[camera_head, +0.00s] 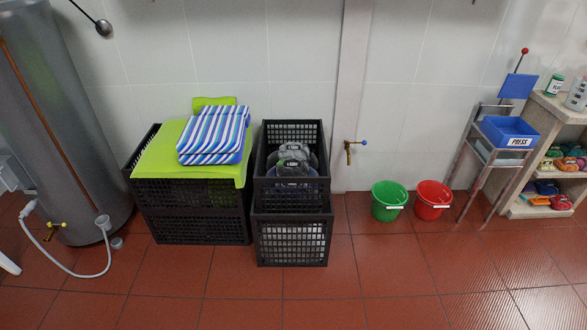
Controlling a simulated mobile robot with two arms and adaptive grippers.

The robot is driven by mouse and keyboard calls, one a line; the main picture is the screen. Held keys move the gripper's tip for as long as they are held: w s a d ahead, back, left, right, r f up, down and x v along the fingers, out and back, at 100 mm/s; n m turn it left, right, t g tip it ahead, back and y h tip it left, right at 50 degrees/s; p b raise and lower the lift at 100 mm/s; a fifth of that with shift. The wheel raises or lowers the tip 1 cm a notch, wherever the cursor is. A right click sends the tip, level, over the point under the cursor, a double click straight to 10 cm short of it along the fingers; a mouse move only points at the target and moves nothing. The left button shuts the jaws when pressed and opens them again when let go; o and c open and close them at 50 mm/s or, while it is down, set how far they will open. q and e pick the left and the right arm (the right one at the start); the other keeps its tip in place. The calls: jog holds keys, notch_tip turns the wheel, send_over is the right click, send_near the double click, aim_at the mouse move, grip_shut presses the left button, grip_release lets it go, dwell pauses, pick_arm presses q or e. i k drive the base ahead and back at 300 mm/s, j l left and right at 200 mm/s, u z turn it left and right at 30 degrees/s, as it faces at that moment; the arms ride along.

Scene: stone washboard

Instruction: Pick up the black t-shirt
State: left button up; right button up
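I cannot make out a black t-shirt anywhere in the head view. Folded cloth lies on the left black crates (200,226): a lime green piece (158,160) draped over the top and a blue-and-white striped piece (213,134) on it. Small folded or bundled items in several colours (568,160) lie on the shelves at the right, too small to identify. Neither of my grippers is in view.
The middle black crates (291,242) hold clear and dark items. A green bucket (388,207), a red bucket (432,207), a blue bin (508,132) on a stand and a shelf unit (540,211) line the right. A grey tank (70,120) stands left. The front tiled floor is clear.

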aim_at(289, 167)
jog(key=i+j, duration=0.15)
jog(key=i, duration=1.65)
